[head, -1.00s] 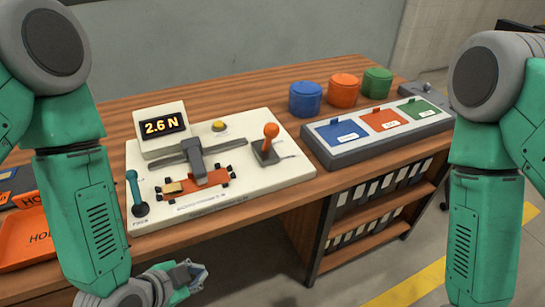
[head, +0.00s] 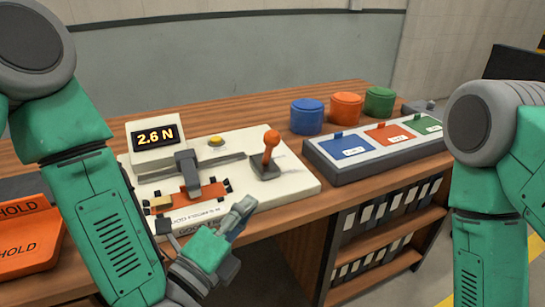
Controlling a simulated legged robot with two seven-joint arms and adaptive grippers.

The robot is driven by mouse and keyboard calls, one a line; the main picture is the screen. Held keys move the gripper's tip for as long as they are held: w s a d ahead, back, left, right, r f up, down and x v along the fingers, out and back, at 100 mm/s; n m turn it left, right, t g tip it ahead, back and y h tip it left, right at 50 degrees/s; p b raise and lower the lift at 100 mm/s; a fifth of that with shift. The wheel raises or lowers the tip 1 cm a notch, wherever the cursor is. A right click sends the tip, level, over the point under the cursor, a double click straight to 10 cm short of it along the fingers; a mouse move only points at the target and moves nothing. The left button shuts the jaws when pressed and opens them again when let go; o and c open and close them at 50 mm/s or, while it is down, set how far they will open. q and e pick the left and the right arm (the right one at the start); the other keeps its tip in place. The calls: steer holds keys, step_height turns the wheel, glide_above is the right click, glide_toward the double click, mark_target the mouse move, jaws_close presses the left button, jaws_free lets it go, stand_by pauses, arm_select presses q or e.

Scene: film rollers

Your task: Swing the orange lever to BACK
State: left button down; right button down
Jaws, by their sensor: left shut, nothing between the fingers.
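The orange lever (head: 270,148) has a round orange knob and stands nearly upright on a grey base at the right of the white test panel (head: 295,185). A display (head: 155,136) on the panel reads 2.6 N. My left gripper (head: 243,210) is shut and empty, over the panel's front edge, in front of and a little left of the lever, apart from it. A small orange film roller piece (head: 190,198) with black wheels lies on the panel under a grey arm (head: 186,162). The teal lever at the panel's left is hidden by my left arm. My right gripper is out of view.
A grey tray (head: 375,165) with blue, orange and green lids stands right of the panel. Blue (head: 307,117), orange (head: 345,108) and green (head: 379,102) round containers stand behind it.

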mark_target(269, 147)
arm_select(q)
steer(key=x, duration=0.4)
steer(key=a+b+x, duration=0.1)
steer(key=x, duration=0.3)
steer(key=w+a+x, duration=0.1)
steer(key=x, duration=0.3)
steer(key=shift+w+r+b, duration=0.1)
steer(key=shift+w+b, duration=0.1)
steer(key=shift+b, duration=0.15)
steer(key=shift+w+a+r, duration=0.1)
steer(key=shift+w+r, duration=0.05)
steer(key=shift+w, duration=0.25)
